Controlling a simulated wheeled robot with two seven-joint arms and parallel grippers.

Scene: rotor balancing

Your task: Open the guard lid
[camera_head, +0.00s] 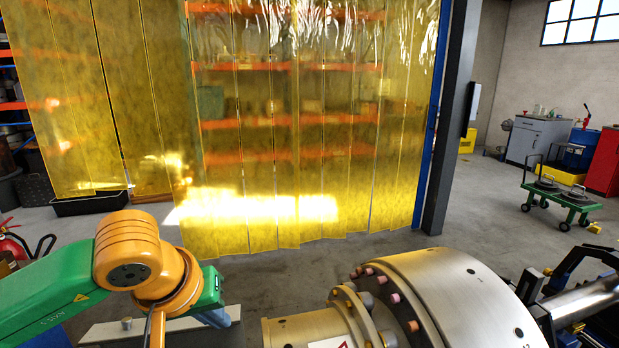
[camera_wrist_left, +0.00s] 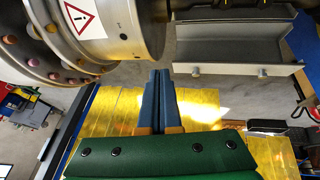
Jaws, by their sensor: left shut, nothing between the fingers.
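My left gripper (camera_head: 220,318) is at the lower left of the head view, left of the big steel rotor (camera_head: 455,295). In the left wrist view its two blue fingers (camera_wrist_left: 160,76) are together with nothing between them. A grey metal cover with small knobs (camera_wrist_left: 235,50), which may be the guard lid, lies beyond the fingers to the right. Part of a grey panel with a knob (camera_head: 104,333) shows below my arm in the head view; my arm hides much of it. The fingers appear apart from the cover. My right gripper is not in view.
The rotor's flange with several bolts (camera_wrist_left: 40,45) is close to the left of the fingers. A yellow strip curtain (camera_head: 290,150) hangs behind. A green cart (camera_head: 562,194) stands at the right. Open floor lies between the curtain and rotor.

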